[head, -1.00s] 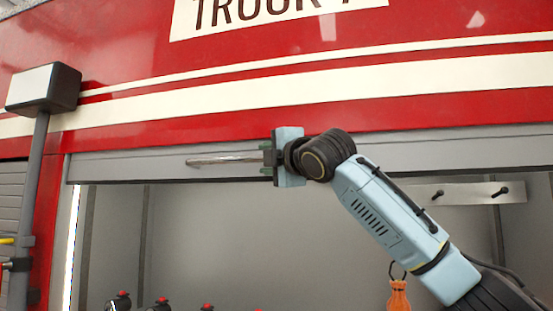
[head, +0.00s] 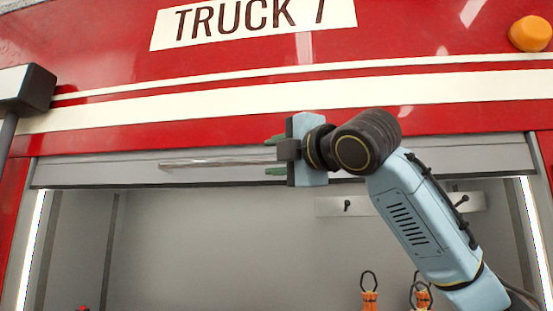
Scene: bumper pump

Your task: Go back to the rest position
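My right gripper (head: 273,156) points left in front of the raised shutter's bottom edge. Its two green fingertips are apart, one above the other, with nothing held between them. The silver handle bar (head: 205,163) lies along the grey shutter edge (head: 100,172), and its right end shows behind or between the fingers. I cannot tell whether they touch. My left gripper is not in view.
The red truck compartment (head: 220,235) is open below the shutter. Orange-topped items (head: 370,299) show low at the right, near a hook rail (head: 335,207). An orange lamp (head: 530,33) sits top right. A dark box on a pole (head: 38,88) stands at left.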

